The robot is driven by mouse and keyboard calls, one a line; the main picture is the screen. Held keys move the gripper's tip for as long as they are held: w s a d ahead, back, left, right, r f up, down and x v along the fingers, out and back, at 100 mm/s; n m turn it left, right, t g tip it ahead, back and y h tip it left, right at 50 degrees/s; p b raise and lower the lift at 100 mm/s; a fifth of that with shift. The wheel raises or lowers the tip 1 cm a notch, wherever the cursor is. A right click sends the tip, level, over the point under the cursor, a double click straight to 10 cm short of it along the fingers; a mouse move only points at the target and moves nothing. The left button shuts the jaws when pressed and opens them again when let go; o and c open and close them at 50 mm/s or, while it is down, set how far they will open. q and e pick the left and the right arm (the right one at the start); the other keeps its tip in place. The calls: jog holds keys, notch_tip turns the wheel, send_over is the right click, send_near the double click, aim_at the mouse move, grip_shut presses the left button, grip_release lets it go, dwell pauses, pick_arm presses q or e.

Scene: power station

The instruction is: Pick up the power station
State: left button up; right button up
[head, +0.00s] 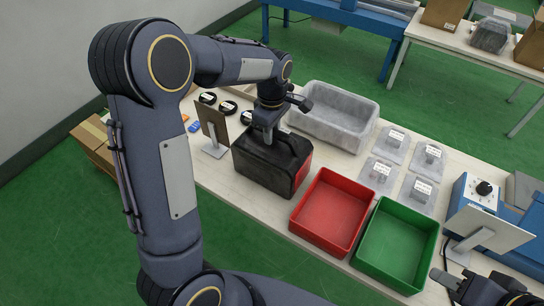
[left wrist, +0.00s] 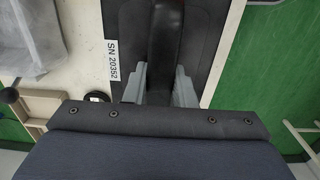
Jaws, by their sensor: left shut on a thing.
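The power station (head: 262,168) is a dark box with a top handle and a red patch on its right end. It stands on the white table in the head view. My left gripper (head: 267,130) comes down on it from above and is shut on its handle. In the left wrist view the power station (left wrist: 208,35) fills the upper middle, and the fingers of my left gripper (left wrist: 166,85) sit on both sides of the dark handle (left wrist: 165,45). My right gripper (head: 447,280) is at the lower right edge, partly cut off, away from the power station.
A red bin (head: 330,213) and a green bin (head: 397,246) stand right of the power station. A grey bin (head: 335,117) is behind it. A small panel on a stand (head: 212,130) is close on its left. Several bagged parts (head: 395,145) lie on the right.

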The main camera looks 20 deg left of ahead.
pick_arm(q)
grip_shut()
dwell(0.8)
jog(key=shift+w+r, duration=0.15)
jog(key=shift+r, duration=0.1)
